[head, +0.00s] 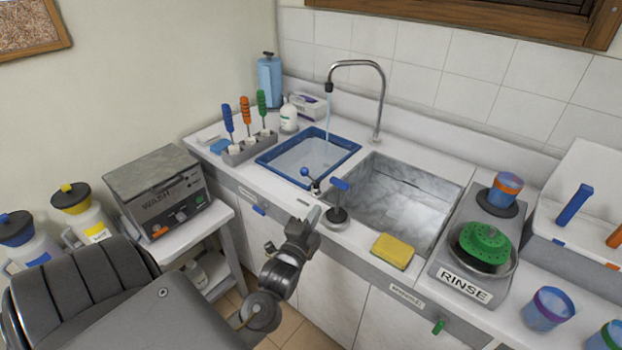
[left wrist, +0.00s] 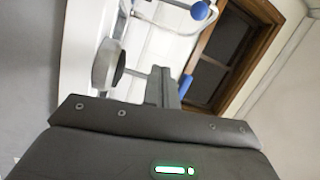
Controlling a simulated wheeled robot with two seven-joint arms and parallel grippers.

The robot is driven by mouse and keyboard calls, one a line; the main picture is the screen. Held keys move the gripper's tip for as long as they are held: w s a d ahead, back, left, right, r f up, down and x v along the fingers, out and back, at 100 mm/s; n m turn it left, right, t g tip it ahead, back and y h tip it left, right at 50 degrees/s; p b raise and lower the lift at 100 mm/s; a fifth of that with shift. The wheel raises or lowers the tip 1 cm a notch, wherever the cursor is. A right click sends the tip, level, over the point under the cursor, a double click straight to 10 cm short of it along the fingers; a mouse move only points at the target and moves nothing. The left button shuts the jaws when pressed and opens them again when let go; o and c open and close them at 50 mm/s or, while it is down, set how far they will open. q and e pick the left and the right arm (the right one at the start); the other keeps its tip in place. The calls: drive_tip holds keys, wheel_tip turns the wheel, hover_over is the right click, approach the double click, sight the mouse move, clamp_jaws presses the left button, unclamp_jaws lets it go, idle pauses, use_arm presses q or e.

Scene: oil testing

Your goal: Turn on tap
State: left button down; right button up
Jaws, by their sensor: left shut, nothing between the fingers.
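The curved metal tap (head: 377,95) stands behind the sink, and its spout hangs over a blue tray (head: 345,146). A pale blue stream of water (head: 328,120) falls from the spout into the tray. At the counter's front edge stand a small lever with a blue ball knob (head: 305,171) and a blue-topped handle (head: 340,184) on a round dark base. My left gripper (head: 312,215) is shut and empty, just in front of and below these levers. In the left wrist view its fingers (left wrist: 161,86) point toward a blue part (left wrist: 185,86) and a blue ball (left wrist: 200,10). Contact cannot be told.
The sink basin (head: 390,200) is right of the tray. A yellow sponge (head: 393,250) lies on its front rim. A rack (head: 250,150) with coloured handles stands left. A WASH machine (head: 158,195) sits on a side table, and a RINSE unit (head: 468,285) stands right.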

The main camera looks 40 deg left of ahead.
sight(310, 177)
use_arm(q)
drive_tip(key=w+a+r+m+t+y+p, duration=0.1)
drive_tip(key=w+a+r+p, duration=0.3)
drive_tip(key=w+a, duration=0.3)
drive_tip(key=shift+w+a+p, duration=0.15)
drive_tip(key=shift+a+p, duration=0.05)
drive_tip(key=shift+p, duration=0.35)
idle(0.3)
